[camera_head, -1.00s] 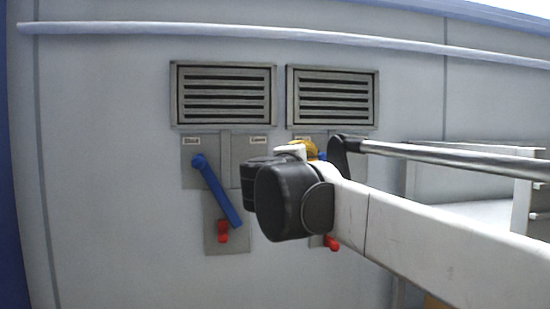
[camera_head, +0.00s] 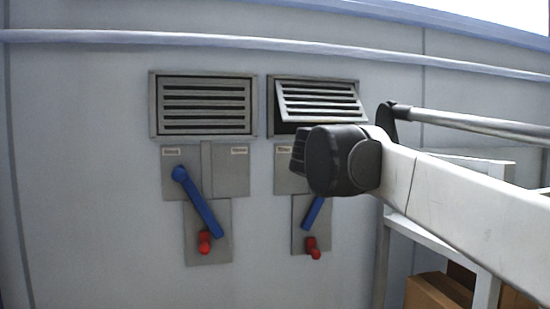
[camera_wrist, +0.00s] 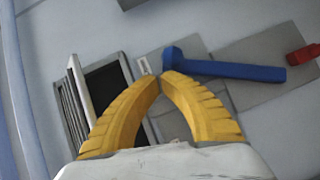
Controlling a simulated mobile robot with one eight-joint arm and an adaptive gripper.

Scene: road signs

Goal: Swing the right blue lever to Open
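The right blue lever (camera_head: 313,212) hangs on the right grey wall plate, its lower end slanting down to the left; my wrist hides its upper end. In the wrist view the blue lever (camera_wrist: 235,71) runs from its pivot near my fingertips toward the right. My gripper (camera_wrist: 162,77) has its yellow fingertips together beside the pivot end; I cannot tell whether they touch it. The fingers are hidden in the head view. The slatted flap of the right vent (camera_head: 318,103) stands tilted out from its frame. A small white label (camera_wrist: 143,66) shows beside the pivot.
A left blue lever (camera_head: 202,208) hangs slanting down to the right under a flat, closed vent (camera_head: 203,104). Red handles sit below both levers, left (camera_head: 204,242) and right (camera_head: 313,248). A shelf with a cardboard box (camera_head: 437,293) stands at lower right.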

